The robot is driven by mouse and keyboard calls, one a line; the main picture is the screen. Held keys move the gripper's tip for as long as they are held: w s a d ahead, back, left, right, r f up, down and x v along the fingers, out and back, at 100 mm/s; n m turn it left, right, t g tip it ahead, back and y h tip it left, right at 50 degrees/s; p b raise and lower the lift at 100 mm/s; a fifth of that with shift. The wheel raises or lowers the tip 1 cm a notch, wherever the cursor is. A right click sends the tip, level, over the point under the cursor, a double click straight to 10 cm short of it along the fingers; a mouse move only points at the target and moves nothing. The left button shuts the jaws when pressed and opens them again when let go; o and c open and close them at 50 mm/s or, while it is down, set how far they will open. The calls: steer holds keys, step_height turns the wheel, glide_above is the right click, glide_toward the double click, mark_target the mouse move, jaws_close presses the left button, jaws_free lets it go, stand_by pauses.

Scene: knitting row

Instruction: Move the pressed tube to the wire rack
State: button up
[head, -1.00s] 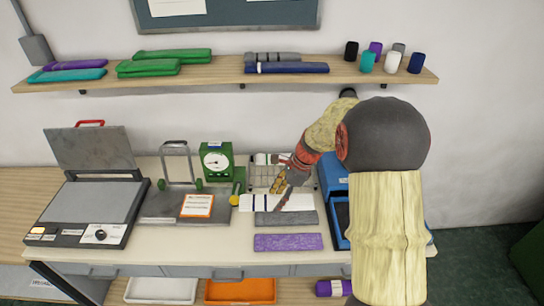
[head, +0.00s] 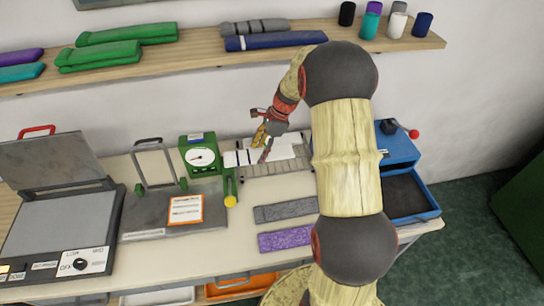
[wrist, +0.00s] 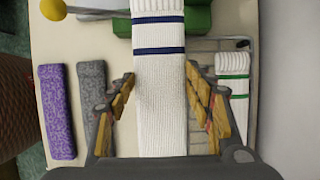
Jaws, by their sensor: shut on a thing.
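A white knitted tube with dark blue stripes (head: 242,158) is in my gripper (head: 265,145). The wrist view shows the tube (wrist: 159,70) running lengthwise between the wooden-looking fingers, its ribbed end pointing away. The wire rack (head: 268,169) stands at the back of the bench, and the held tube is over it in the head view. I cannot tell whether the tube touches the rack. A second white tube with green stripes (wrist: 233,90) lies on the rack at the right of the wrist view; the head view largely hides it.
Grey (head: 286,209) and purple (head: 286,238) knitted pieces lie in front of the rack. A green dial gauge (head: 199,155) and yellow-ended lever (head: 230,200) stand left of it. A blue machine (head: 395,148) is to the right. A loaded shelf (head: 200,56) hangs above.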

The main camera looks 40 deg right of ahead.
steer(key=d+f, duration=0.2)
steer(key=w+d+f, duration=0.1)
steer(key=d+f, duration=0.1)
steer(key=d+f+b, duration=0.1)
steer(key=d+f, duration=0.1)
steer(key=shift+w+d+f, duration=0.2)
steer(key=shift+w+d, duration=0.05)
steer(key=shift+w, duration=0.05)
steer(key=shift+d+f+b, duration=0.15)
steer(key=shift+f+b, duration=0.15)
steer(key=shift+f, duration=0.6)
steer(key=shift+d+f+b, duration=0.1)
steer(key=shift+f+b, duration=0.15)
steer(key=shift+f, duration=0.65)
steer(key=shift+f, duration=0.15)
steer(key=o, duration=0.9)
steer(key=shift+o, duration=0.2)
steer(key=shift+w, duration=0.1)
steer(key=p+v, duration=0.2)
steer(key=v, duration=1)
steer(key=shift+a, duration=0.1)
